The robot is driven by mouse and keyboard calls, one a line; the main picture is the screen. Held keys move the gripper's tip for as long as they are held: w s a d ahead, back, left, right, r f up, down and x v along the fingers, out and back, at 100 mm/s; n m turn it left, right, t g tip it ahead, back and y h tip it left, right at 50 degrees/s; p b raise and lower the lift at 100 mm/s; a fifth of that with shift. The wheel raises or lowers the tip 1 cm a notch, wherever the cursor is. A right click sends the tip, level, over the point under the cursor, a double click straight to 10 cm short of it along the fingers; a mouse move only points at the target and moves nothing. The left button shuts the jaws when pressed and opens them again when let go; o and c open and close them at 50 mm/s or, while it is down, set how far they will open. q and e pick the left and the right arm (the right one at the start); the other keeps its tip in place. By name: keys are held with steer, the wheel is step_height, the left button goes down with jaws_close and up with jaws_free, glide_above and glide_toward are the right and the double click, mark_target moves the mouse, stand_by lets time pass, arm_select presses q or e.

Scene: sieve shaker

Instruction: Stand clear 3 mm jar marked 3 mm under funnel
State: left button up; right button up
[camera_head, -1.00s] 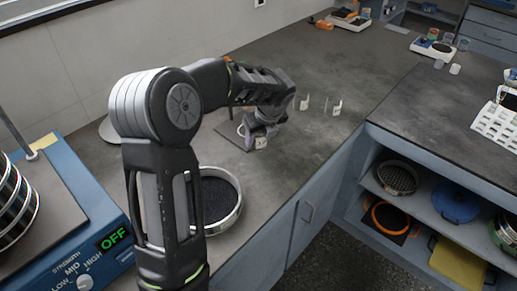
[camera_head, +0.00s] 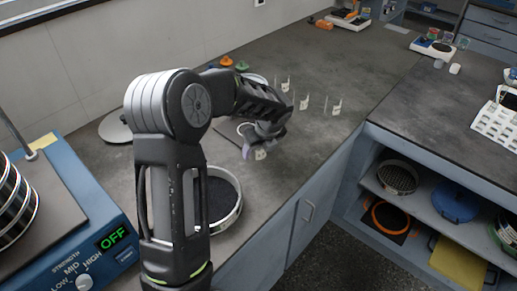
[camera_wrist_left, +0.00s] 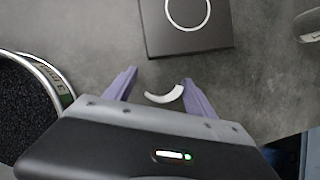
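My left gripper (camera_head: 255,150) is low over the bench, in front of a dark square plate (camera_head: 226,131). In the left wrist view its purple fingers (camera_wrist_left: 161,82) stand apart, with a curved white label (camera_wrist_left: 166,96) between them. The label appears to belong to a clear jar, whose walls hardly show; its white label shows at the fingers in the head view (camera_head: 260,155). The spacing and shared motion suggest the fingers are shut on it. Its marking cannot be read. The plate has a pale ring (camera_wrist_left: 188,12) beyond the fingertips. No funnel is clearly visible. My right gripper is out of view.
A sieve with dark grains (camera_head: 222,200) stands beside my arm, partly hidden. Several clear pieces with white labels (camera_head: 336,108) stand farther back. The blue shaker (camera_head: 75,225) reads OFF at left. The bench right of the gripper is clear.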

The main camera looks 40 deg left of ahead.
arm_select(q)
steer(key=shift+o, duration=0.2)
steer(key=shift+r, duration=0.15)
steer(key=v, duration=1.2)
steer(key=shift+o, duration=0.5)
steer(key=shift+s, duration=0.1)
